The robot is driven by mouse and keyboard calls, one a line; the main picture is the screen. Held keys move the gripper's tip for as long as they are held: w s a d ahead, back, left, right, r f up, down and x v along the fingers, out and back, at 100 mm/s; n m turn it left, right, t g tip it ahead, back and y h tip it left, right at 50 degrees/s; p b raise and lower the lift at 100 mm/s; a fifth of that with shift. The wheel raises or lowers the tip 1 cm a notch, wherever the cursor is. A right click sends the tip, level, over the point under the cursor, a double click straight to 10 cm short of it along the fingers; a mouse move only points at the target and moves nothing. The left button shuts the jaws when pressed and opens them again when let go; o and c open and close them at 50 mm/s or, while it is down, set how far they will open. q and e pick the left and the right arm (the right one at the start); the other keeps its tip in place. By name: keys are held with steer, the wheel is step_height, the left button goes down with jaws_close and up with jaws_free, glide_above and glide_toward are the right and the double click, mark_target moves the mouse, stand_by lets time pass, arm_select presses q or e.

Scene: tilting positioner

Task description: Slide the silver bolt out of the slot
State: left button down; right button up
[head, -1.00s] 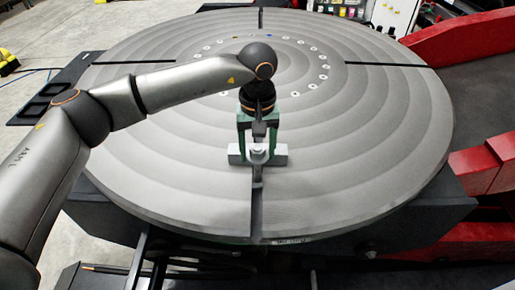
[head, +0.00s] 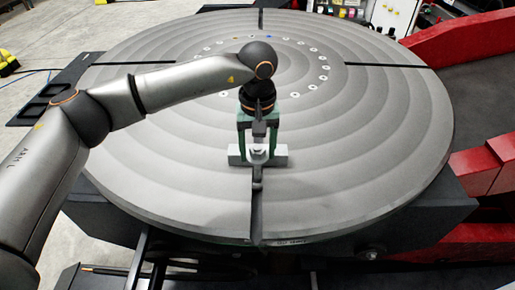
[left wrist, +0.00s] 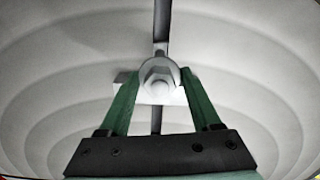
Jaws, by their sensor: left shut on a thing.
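The silver bolt (left wrist: 160,76) stands upright in the left wrist view, with a round washer or nut and a hexagonal top. My left gripper (head: 258,150) points down, its green fingers shut on the bolt from both sides. A pale block (head: 236,155) lies under the bolt, across the slot. The slot (head: 257,215) runs from there to the near rim of the round grey table (head: 350,175). The bolt's lower end is hidden by the block and the slot. My right gripper is not in view.
The table top is bare around the block, with a ring of small holes near its middle. Other slots (head: 385,65) run to the rim. Red machine parts (head: 470,45) stand at the right. A dark tray (head: 45,95) is at the left.

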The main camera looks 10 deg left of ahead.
arm_select(q)
steer(key=s+d+b, duration=0.1)
steer(key=s, duration=0.6)
steer(key=shift+s+d, duration=0.3)
steer(key=shift+s, duration=0.05)
stand_by(0.6)
steer(key=shift+b, duration=0.4)
stand_by(0.4)
stand_by(0.5)
steer(key=s+d+b, duration=0.1)
steer(key=s+b, duration=0.1)
steer(key=s, duration=0.6)
steer(key=shift+d, duration=0.3)
stand_by(0.6)
stand_by(0.5)
steer(key=shift+w+b, duration=0.1)
steer(key=shift+b, duration=0.3)
stand_by(0.4)
